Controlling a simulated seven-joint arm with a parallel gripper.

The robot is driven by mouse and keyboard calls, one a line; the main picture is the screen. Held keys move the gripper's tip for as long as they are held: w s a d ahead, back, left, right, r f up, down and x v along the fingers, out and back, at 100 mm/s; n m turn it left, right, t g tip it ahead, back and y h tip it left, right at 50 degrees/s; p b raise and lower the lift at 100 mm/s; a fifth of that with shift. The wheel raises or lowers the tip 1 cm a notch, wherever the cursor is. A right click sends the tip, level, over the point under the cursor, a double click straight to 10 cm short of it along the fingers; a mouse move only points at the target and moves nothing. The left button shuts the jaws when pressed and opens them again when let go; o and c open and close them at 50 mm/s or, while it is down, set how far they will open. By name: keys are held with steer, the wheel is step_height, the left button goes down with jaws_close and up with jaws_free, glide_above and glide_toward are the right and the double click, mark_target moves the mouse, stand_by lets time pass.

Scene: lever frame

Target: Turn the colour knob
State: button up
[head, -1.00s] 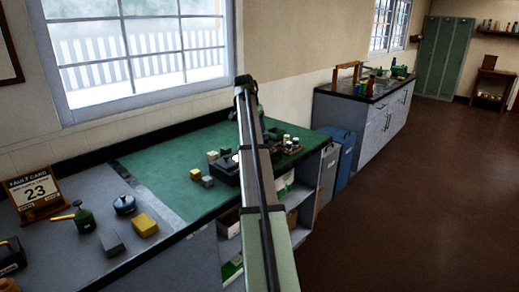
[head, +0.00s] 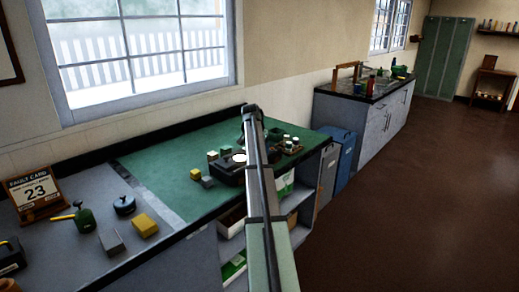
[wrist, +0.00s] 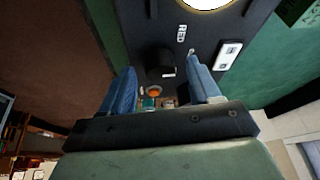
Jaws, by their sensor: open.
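A dark box (head: 226,174) with a round white lamp (head: 238,158) on top sits on the green mat, partly hidden behind my arm. In the wrist view its dark panel (wrist: 205,48) carries the lit lamp (wrist: 205,3), a "RED" label and a white plate (wrist: 230,55). A dark round knob (wrist: 158,60) shows on this panel between my blue fingers. My gripper (wrist: 160,78) is open, with one finger on each side of the knob in the picture. I cannot tell whether either finger touches it. In the head view my arm hides the knob and fingers.
The bench's left end holds a fault card (head: 35,191), a green can (head: 84,217) and a yellow block (head: 145,225). The mat's near-left part is clear.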

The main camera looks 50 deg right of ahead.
steer(key=shift+f, duration=0.15)
steer(key=c, duration=1)
